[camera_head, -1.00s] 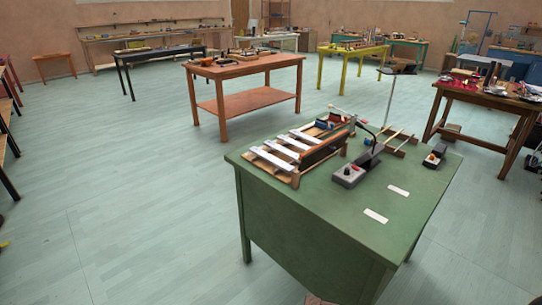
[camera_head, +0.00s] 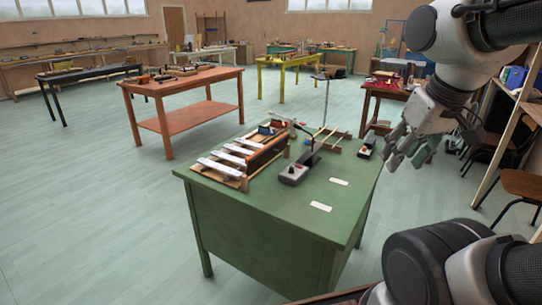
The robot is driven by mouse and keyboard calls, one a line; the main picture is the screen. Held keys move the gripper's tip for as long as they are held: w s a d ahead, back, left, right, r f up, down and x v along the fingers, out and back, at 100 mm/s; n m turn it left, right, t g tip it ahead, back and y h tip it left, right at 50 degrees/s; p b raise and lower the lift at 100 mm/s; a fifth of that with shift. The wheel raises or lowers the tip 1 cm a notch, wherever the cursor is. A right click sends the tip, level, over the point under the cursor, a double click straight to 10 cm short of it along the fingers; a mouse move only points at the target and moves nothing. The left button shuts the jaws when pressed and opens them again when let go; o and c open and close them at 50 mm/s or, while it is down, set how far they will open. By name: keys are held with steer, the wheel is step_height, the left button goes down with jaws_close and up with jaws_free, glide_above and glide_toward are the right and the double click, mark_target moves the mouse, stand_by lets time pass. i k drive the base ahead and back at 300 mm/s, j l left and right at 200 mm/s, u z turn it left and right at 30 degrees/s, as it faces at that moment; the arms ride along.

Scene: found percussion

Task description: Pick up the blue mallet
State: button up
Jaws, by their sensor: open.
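A small dark-blue thing (camera_head: 266,129) lies at the back of the bar instrument on the green table (camera_head: 325,225). It is too small to tell whether it is the blue mallet. A thin pale stick near it leans over the back of the table. My gripper (camera_head: 400,152) is at the right, in front of the table's right edge in the picture. Its fingers are spread and empty, pointing down and left, apart from everything on the table.
The bar instrument (camera_head: 222,165) has white bars on a wooden frame. A grey box (camera_head: 293,174) with a dark arm, a small black device (camera_head: 366,147) and two white cards share the tabletop. An orange table (camera_head: 182,84) stands behind; open floor lies left.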

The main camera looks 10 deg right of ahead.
mark_target(307, 141)
steer(key=i+l, duration=0.15)
steer(key=l, duration=0.3)
steer(key=i+l, duration=0.1)
steer(key=l, duration=0.3)
steer(key=i+l, duration=0.15)
steer(key=l, duration=0.3)
steer(key=i+l, duration=0.1)
steer(key=l, duration=0.35)
steer(key=i+l+z, duration=0.3)
steer(key=i+l, duration=0.4)
steer(key=l, duration=0.15)
steer(key=i+l+z, duration=0.3)
steer(key=i+l, duration=0.35)
steer(key=i, duration=0.15)
steer(key=i+z, duration=0.25)
steer(key=i, duration=2)
steer(key=i+l+u, duration=0.2)
steer(key=i, duration=0.15)
steer(key=j, duration=0.1)
